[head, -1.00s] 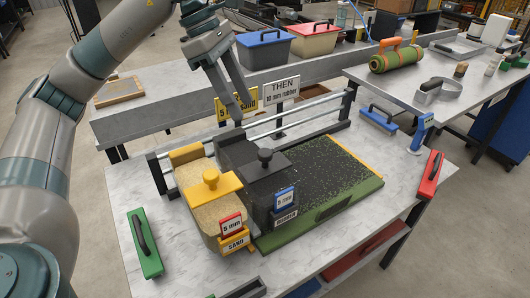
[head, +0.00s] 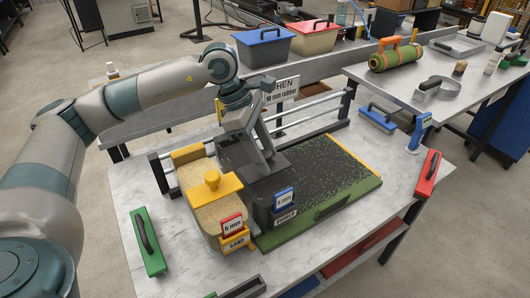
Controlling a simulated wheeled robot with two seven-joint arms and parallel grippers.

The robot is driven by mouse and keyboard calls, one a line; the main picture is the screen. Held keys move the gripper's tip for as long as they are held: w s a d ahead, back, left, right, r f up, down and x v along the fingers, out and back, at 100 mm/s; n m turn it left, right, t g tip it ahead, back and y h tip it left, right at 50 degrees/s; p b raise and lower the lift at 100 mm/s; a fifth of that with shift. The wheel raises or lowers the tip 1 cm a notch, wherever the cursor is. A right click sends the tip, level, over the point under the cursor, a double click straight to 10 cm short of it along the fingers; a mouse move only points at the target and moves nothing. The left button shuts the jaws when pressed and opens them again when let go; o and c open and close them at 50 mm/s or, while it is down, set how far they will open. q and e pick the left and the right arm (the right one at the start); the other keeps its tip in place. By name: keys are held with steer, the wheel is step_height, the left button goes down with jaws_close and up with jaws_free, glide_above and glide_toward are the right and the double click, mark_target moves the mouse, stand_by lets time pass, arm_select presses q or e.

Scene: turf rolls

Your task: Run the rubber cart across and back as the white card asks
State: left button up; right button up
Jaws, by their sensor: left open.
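The black rubber cart (head: 262,205) stands at the left end of the green turf tray (head: 352,203), with a blue tag (head: 284,198) and a RUBBER label on its front. The turf is covered with dark granules. My left gripper (head: 264,163) is open, pointing down over the rubber cart's top, its fingers at the knob, which they hide; contact cannot be told. The white card (head: 284,92) reads "10 mm rubber", its top word partly covered by my arm. The yellow sand cart (head: 207,205) stands beside the rubber cart, with a red "5 mm" tag. My right gripper is not in view.
Metal rails (head: 310,112) run behind the tray. A blue stand (head: 421,132) is nearby. Lidded bins (head: 263,50) stand behind.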

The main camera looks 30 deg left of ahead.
arm_select(q)
steer(key=shift+f, duration=0.15)
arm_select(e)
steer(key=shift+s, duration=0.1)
arm_select(q)
jaws_close()
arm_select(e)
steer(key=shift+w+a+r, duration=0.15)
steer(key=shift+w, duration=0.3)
arm_select(q)
steer(key=shift+w+d, duration=0.1)
